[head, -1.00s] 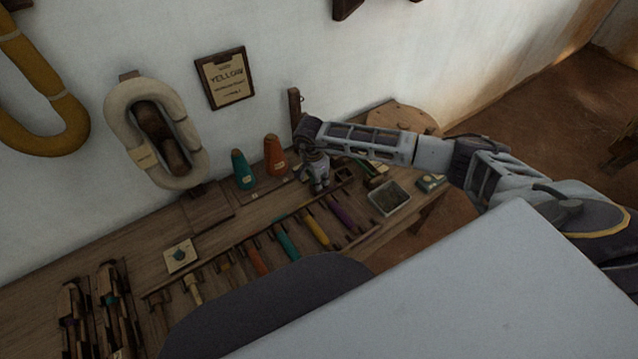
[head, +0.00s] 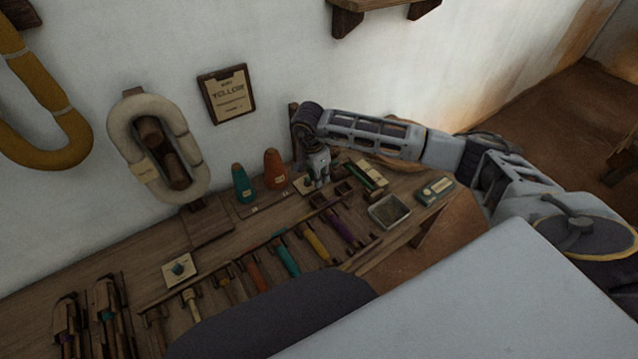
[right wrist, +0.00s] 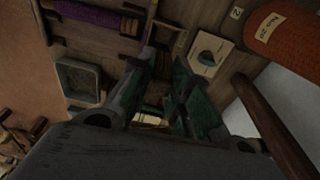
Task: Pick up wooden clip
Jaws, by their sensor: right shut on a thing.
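My right gripper (head: 319,180) is over the far right part of the workbench, just right of the orange cone. In the head view the clip cannot be told apart from the gripper. My left gripper is not in view.
The workbench (head: 110,262) carries an orange cone (head: 275,169), a teal cone (head: 243,184), a rack of coloured bobbins (head: 287,260) and a grey tray (head: 389,211). A pale card (right wrist: 208,53) lies near the fingers. The wall stands close behind.

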